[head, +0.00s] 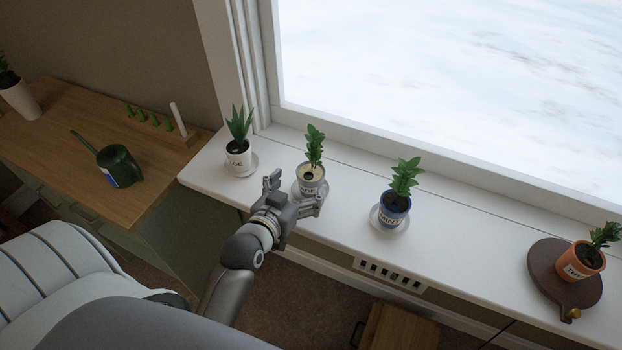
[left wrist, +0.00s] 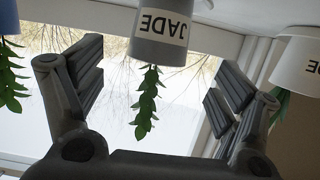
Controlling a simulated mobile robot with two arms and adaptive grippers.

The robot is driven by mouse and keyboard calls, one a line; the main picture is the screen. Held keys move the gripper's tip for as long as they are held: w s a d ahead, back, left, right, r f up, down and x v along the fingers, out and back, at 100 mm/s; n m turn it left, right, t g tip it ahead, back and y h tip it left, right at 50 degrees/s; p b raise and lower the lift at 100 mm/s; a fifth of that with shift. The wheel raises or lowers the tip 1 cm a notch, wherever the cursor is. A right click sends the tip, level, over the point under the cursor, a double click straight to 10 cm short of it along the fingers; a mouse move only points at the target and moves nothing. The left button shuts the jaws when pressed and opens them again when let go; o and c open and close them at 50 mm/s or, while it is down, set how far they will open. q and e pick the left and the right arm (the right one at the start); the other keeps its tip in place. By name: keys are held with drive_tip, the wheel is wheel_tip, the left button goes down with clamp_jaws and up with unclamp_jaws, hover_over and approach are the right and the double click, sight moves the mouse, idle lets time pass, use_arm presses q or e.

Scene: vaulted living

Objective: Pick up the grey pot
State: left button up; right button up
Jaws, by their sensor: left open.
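The grey pot (head: 316,187) stands upright on a saucer on the white windowsill, with a leafy jade plant (head: 314,145) in it. In the left wrist view the grey pot (left wrist: 160,47) appears upside down with its JADE label. My left gripper (head: 295,194) is open at the near side of the pot. In the left wrist view its two fingers (left wrist: 160,80) are spread to either side, with the pot between them in the picture; no contact shows. My right gripper is not in view.
On the windowsill (head: 455,230), a white pot (head: 238,160) stands left of the grey pot and a blue pot (head: 394,212) right. An orange pot (head: 578,264) sits on a brown board farther right. A green watering can (head: 119,165) is on the wooden table.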

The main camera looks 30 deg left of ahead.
sight(310, 173)
use_arm(q)
drive_tip(key=shift+r+p+x, duration=0.2)
drive_tip(key=shift+p+x, duration=0.4)
drive_tip(key=shift+x, duration=2.75)
drive_tip(key=shift+d, duration=0.1)
drive_tip(key=shift+c, duration=0.2)
drive_tip(key=c, duration=1.2)
drive_tip(key=shift+r, duration=0.1)
drive_tip(key=shift+c, duration=0.8)
